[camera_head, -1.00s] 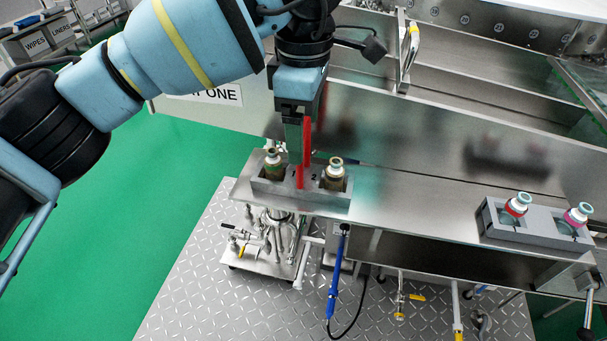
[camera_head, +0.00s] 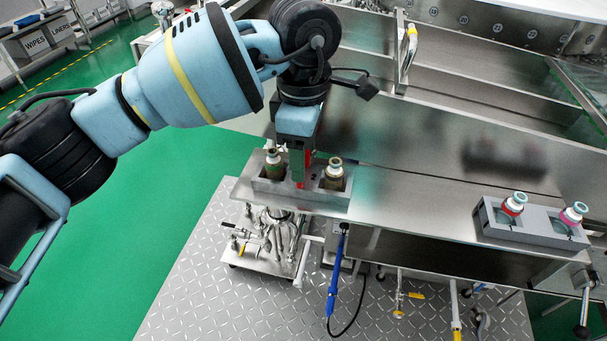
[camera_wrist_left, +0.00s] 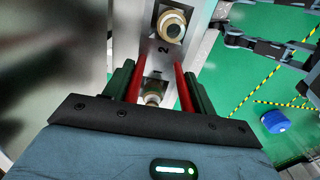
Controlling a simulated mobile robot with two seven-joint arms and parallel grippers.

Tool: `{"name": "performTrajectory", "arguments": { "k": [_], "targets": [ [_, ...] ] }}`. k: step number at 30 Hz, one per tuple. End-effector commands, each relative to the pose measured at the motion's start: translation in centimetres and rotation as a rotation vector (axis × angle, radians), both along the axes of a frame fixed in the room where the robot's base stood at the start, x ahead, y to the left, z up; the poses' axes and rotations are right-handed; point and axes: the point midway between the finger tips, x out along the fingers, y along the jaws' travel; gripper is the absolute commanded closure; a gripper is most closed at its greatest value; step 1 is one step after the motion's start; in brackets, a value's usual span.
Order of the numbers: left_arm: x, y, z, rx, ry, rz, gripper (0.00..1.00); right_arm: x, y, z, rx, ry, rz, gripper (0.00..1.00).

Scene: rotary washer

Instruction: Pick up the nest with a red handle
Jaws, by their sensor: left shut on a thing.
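The grey nest (camera_head: 318,203) with a red handle (camera_head: 300,184) sits near the left end of the steel shelf and holds two brown-green capped bottles. My left gripper (camera_head: 301,170) comes straight down between the bottles and is shut on the nest at its red handle. In the left wrist view, the left gripper (camera_wrist_left: 158,75) has green fingers with red strips on their inner sides. The nest (camera_wrist_left: 160,56) shows there with a "2" on its top. The fingers and wrist partly hide the grip itself. My right gripper is not in view.
A second grey nest (camera_head: 508,233) with two bottles, banded red and pink, stands at the right end of the shelf (camera_head: 420,207). The shelf between is clear. A steel machine wall (camera_head: 430,130) rises behind. A blue hand tool (camera_head: 334,285) hangs below the front edge.

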Motion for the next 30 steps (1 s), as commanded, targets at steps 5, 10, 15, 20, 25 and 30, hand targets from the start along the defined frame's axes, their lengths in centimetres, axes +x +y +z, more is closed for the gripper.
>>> {"name": "performTrajectory", "arguments": {
  "k": [5,10,15,20,25,30],
  "targets": [
    [0.0,0.0,0.0,0.000,0.000,0.000,0.89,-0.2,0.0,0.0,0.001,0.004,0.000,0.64],
    [0.0,0.0,0.1,-0.001,-0.001,0.000,0.89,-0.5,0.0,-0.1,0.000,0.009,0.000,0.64],
    [0.0,0.0,0.3,-0.001,-0.002,0.000,0.89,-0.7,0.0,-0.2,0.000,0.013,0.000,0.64],
    [0.0,-0.1,1.3,-0.002,-0.001,0.000,0.89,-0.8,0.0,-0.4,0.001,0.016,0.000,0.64],
    [0.1,-0.1,2.9,-0.001,-0.002,0.001,0.89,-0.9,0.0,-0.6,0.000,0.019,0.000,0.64],
    [-1.0,-0.1,3.6,-0.001,0.000,-0.003,0.89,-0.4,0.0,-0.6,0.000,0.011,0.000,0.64]
  ]
}}
